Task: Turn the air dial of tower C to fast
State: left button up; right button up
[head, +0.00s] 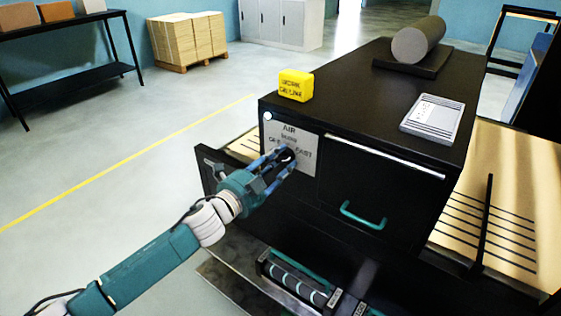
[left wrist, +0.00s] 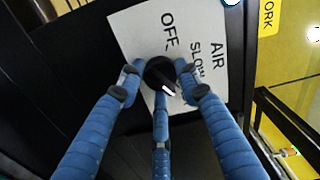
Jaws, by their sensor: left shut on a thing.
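The black air dial (left wrist: 160,74) sits on a white label plate (head: 306,144) on the front of the black tower. The plate reads AIR, with OFF, SLOW and FAST around the dial. My left gripper (head: 284,158) is at the plate with its blue fingers around the dial. In the left wrist view my left gripper (left wrist: 158,84) is shut on the dial, which has a white pointer mark. The fingers hide part of the lettering, so the setting is hard to tell. My right gripper is not in view.
A yellow block (head: 296,85), a grey-white pad (head: 432,119) and a grey roll (head: 418,41) are on the tower top. A teal handle (head: 363,216) is right of the plate. A roller unit (head: 295,280) lies below. Open floor is at left.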

pick_arm(q)
jog(key=shift+w+a+f, duration=0.1)
jog(key=shift+a, duration=0.05)
jog(key=o, duration=1.2)
jog(key=shift+c, duration=0.2)
jog(key=shift+a, duration=0.1)
jog(key=v, duration=1.2)
